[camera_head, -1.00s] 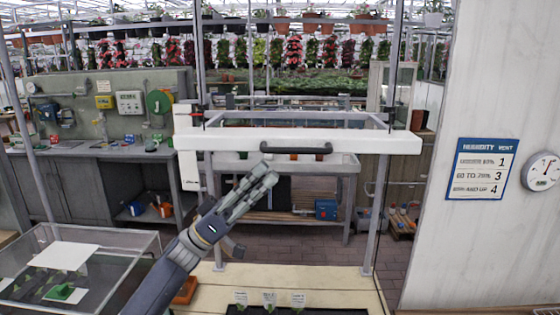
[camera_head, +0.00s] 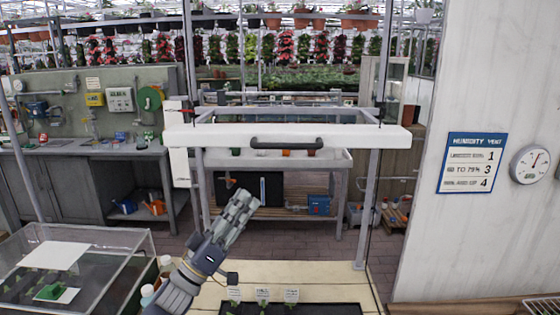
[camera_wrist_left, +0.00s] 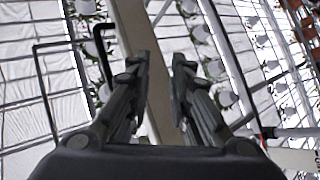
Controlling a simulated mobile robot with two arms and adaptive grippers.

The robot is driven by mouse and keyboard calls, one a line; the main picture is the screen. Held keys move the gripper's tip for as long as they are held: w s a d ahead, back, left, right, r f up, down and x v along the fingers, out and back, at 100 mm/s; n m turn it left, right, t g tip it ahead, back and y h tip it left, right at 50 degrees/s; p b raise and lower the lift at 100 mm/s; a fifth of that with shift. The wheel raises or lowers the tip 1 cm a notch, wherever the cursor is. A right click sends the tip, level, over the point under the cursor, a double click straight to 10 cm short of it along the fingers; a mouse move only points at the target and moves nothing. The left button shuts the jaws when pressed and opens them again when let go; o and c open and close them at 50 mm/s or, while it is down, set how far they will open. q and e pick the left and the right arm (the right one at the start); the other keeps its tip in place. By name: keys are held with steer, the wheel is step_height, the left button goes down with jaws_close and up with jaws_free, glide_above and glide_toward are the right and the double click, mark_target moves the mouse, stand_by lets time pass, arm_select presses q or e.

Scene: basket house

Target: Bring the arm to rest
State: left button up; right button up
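My left gripper (camera_head: 243,204) is in the lower middle of the head view, on the arm that comes in from the lower left. It points up and to the right, below the dark handle (camera_head: 286,143) of the white raised sash (camera_head: 350,137). In the left wrist view the left gripper (camera_wrist_left: 160,75) shows its two fingers apart with a clear gap and nothing between them. Behind the fingers that view shows a pale beam and the glazed roof. My right gripper is not in view.
A clear-walled case (camera_head: 120,240) stands at the lower left. A dark tray (camera_head: 335,308) with small white labels lies on the pale bench (camera_head: 320,275). A wall with a blue humidity sign (camera_head: 470,163) and a round dial (camera_head: 530,164) closes off the right.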

arm_select(q)
steer(key=s+a+f+n+g+y, duration=0.1)
steer(key=s+a+f+n+y, duration=0.15)
steer(key=f+y, duration=0.5)
steer(key=s+a+f+n+g+y, duration=0.15)
steer(key=s+f+y, duration=0.25)
steer(key=f, duration=0.6)
steer(key=s+a+f+n+g+y, duration=0.1)
steer(key=s+a+f+n+y, duration=0.15)
steer(key=f+y, duration=0.45)
steer(key=s+a+f+m+g, duration=0.2)
steer(key=s+f+g, duration=0.2)
steer(key=s, duration=0.6)
steer(key=s+a+f+m+g, duration=0.1)
steer(key=s+f+g, duration=0.3)
steer(key=s, duration=0.6)
steer(key=s+a+f+m+g, duration=0.25)
steer(key=s+f, duration=0.25)
steer(key=s, duration=0.5)
step_height(320, 180, down, 30)
steer(key=s+g+b, duration=0.1)
steer(key=g+b, duration=0.1)
steer(key=b, duration=0.1)
steer(key=s+a+f+g+b, duration=0.1)
steer(key=s+a+f+b, duration=0.1)
steer(key=s+f, duration=1.4)
step_height(320, 180, down, 2)
steer(key=shift+s+f+b, duration=0.1)
steer(key=shift+s+b, duration=0.3)
